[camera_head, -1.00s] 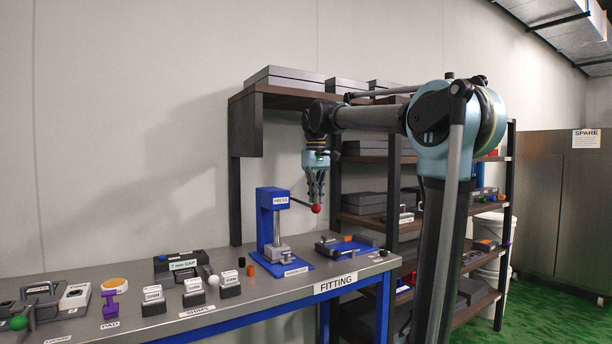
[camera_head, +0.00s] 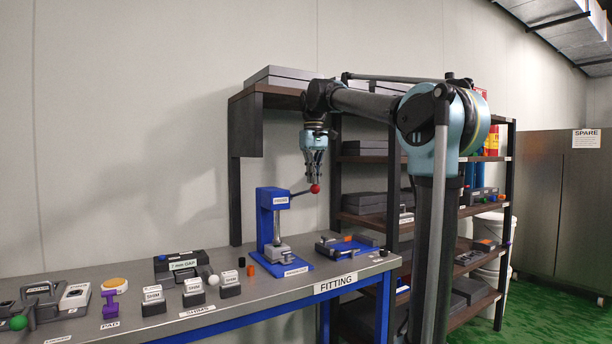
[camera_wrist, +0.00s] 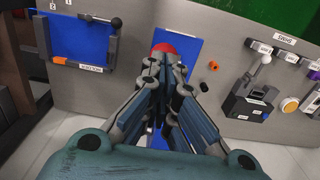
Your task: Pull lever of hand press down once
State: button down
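The blue hand press (camera_head: 265,222) stands upright on the bench. Its lever (camera_head: 302,192) reaches out to the right and slopes slightly up to a red ball knob (camera_head: 315,189). My gripper (camera_head: 317,181) points down right above the knob, its fingers together. In the wrist view my gripper (camera_wrist: 164,62) shows its fingertips closed against each other, with the red knob (camera_wrist: 164,47) just beyond them and partly hidden. The fingers do not look wrapped around the knob. The tips look very near or touching its top; I cannot tell which.
The grey bench (camera_head: 120,288) carries an orange piece (camera_head: 251,271), a blue-based fixture (camera_head: 346,247) right of the press, and several dark labelled blocks to the left. A shelf rack (camera_head: 373,217) stands behind my arm. The air left of the press is clear.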

notch_tip(320, 180, up, 12)
jog(key=w+a, duration=0.1)
jog(key=w, duration=0.1)
jog(key=shift+a+f, duration=0.15)
jog(key=shift+f, duration=0.05)
dwell(1.1)
jog(key=shift+f, duration=0.1)
jog(key=s+d+f+m+t, duration=0.1)
jog(key=s+d+f+m, duration=0.1)
jog(key=s+d+f, duration=0.75)
jog(key=s+d+f+m, duration=0.1)
jog(key=s+d+f, duration=0.3)
jog(key=f, duration=1)
jog(key=s+d+f+m+t, duration=0.15)
jog(key=s+d+f, duration=0.35)
jog(key=s+f, duration=0.5)
jog(key=s+d+f+m, duration=0.1)
jog(key=s+f, duration=0.3)
jog(key=f, duration=0.6)
jog(key=s+d+f+m, duration=0.1)
jog(key=s+f, duration=0.3)
jog(key=f, duration=0.6)
jog(key=shift+s+d+f, duration=0.25)
jog(key=shift+d+f, duration=0.05)
jog(key=shift+d, duration=0.3)
jog(key=shift+w+f, duration=0.2)
jog(key=shift+w, duration=0.3)
